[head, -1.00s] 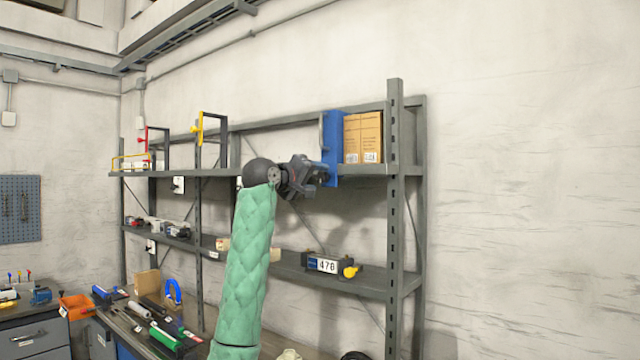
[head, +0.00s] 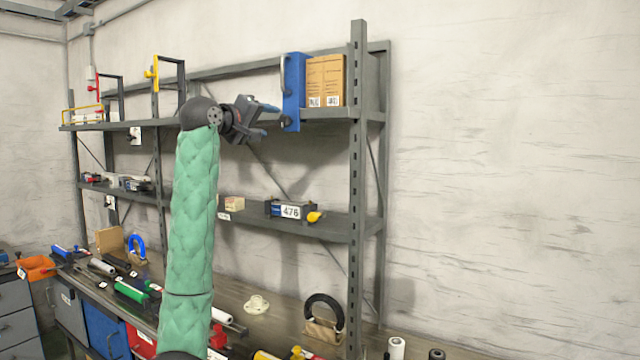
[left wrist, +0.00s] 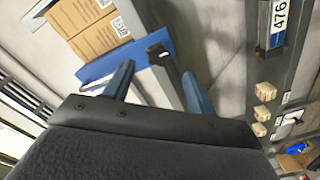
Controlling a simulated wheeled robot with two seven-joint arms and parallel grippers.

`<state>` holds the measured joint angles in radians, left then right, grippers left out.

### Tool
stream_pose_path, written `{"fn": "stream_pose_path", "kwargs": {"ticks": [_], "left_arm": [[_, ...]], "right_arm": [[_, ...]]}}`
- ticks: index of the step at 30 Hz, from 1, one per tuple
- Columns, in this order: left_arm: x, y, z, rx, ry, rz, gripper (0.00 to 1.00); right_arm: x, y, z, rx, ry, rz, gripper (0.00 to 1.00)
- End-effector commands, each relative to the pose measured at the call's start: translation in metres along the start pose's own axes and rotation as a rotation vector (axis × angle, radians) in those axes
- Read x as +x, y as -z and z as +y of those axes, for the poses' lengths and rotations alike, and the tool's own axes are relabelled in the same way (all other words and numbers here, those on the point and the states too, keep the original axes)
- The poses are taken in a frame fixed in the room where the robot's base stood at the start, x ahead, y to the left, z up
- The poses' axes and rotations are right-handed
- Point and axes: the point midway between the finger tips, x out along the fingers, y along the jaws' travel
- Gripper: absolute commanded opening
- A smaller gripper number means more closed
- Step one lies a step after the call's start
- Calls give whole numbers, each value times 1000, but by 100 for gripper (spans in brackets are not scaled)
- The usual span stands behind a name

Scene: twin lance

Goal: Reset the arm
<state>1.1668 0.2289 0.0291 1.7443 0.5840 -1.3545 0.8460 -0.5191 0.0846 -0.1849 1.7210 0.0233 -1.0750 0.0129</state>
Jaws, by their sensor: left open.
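My left gripper (head: 265,121) is raised on its green-sleeved arm, in front of the upper shelf. Its blue fingers are spread, with nothing seen between them; they also show in the left wrist view (left wrist: 158,74). A blue upright piece with a handle (head: 293,92) stands at the shelf's front, just right of the fingers in the head view; it also shows in the left wrist view (left wrist: 140,60). The gripper appears apart from it, though the gap is hard to judge. My right gripper is in neither view.
Cardboard boxes (head: 326,80) stand beside the blue piece. The grey rack's front post (head: 357,180) is to the right. A box marked 476 (head: 290,210) sits on the lower shelf. Below, the workbench (head: 235,292) holds tools and a black-handled item (head: 323,318). Bare wall fills the right.

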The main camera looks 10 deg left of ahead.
Motion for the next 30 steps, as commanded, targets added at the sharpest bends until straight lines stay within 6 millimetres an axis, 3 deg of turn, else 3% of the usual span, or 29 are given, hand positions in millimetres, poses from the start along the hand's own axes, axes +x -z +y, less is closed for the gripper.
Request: {"fn": "stream_pose_path", "kwargs": {"ticks": [5, 16, 23, 30], "left_arm": [[8, -23, -27, 18, 34, -16, 56], [20, -147, -159, 137, 200, -114, 56], [7, -228, -237, 213, 297, -190, 56], [-23, -312, -309, 292, 387, -278, 56]], "right_arm": [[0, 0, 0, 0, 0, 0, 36], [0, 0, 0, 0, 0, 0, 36], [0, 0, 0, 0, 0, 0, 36], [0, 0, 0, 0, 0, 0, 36]]}}
